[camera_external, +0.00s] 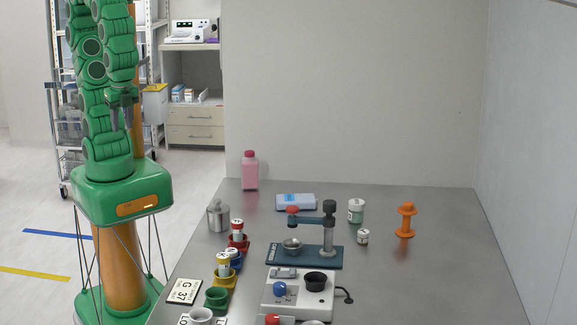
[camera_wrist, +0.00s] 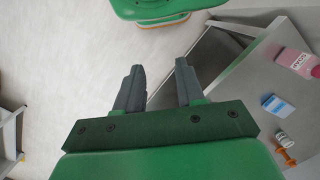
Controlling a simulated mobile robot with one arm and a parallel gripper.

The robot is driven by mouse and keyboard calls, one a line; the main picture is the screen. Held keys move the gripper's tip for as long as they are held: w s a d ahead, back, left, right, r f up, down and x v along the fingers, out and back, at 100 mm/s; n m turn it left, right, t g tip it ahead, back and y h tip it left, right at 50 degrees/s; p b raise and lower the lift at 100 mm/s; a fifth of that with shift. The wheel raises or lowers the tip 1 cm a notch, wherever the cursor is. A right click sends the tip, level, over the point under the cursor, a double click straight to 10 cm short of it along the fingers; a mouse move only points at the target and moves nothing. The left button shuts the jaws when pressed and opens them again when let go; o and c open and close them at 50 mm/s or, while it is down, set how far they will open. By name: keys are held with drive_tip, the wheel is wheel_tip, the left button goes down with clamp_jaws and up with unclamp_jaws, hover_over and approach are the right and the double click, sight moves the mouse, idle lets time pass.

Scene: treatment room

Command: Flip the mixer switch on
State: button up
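A white device with a dark round cup, which looks like the mixer (camera_external: 298,302), stands near the front of the steel table. It has a blue knob (camera_external: 280,289) and a grey rocker-like part (camera_external: 285,273) on top, perhaps the switch; its position is too small to tell. A black cable leaves its right side. My gripper (camera_external: 121,127) is high at the left, above my green base and clear of the table, far from the device. In the wrist view my gripper (camera_wrist: 159,66) has its two fingers apart with nothing between them. The device is not in the wrist view.
Behind the device is a blue-based stand (camera_external: 318,256) with a post, arm and red knob. Coloured cups and vials line the left, including a red cup (camera_external: 238,242). A pink bottle (camera_external: 250,171) and orange spool (camera_external: 405,220) stand farther back. The table's right side is clear.

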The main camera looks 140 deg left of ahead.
drive_tip(key=shift+n, duration=0.6)
drive_tip(key=w, duration=0.1)
drive_tip(key=w+r, duration=0.1)
drive_tip(key=w, duration=0.1)
drive_tip(key=shift+w+r, duration=0.25)
drive_tip(key=shift+w, duration=0.15)
clamp_jaws()
drive_tip(key=w+a+r+n+t, duration=0.15)
drive_tip(key=w+n, duration=0.45)
drive_tip(key=w, duration=0.9)
drive_tip(key=w+a+r+n, duration=0.1)
drive_tip(key=w+r+n, duration=0.3)
drive_tip(key=w, duration=1.1)
drive_tip(key=w+a+f+n, duration=0.2)
drive_tip(key=w+f+n, duration=0.2)
drive_tip(key=w, duration=0.6)
drive_tip(key=w+a+f+n+t, duration=0.1)
drive_tip(key=w+a+f+n, duration=0.2)
drive_tip(key=w+n, duration=0.3)
drive_tip(key=w+a+f+n+y, duration=0.1)
drive_tip(key=w+f+n, duration=0.4)
drive_tip(key=w, duration=0.8)
drive_tip(key=shift+w+a+n, duration=0.3)
drive_tip(key=shift+a, duration=0.55)
drive_tip(key=shift+t, duration=0.25)
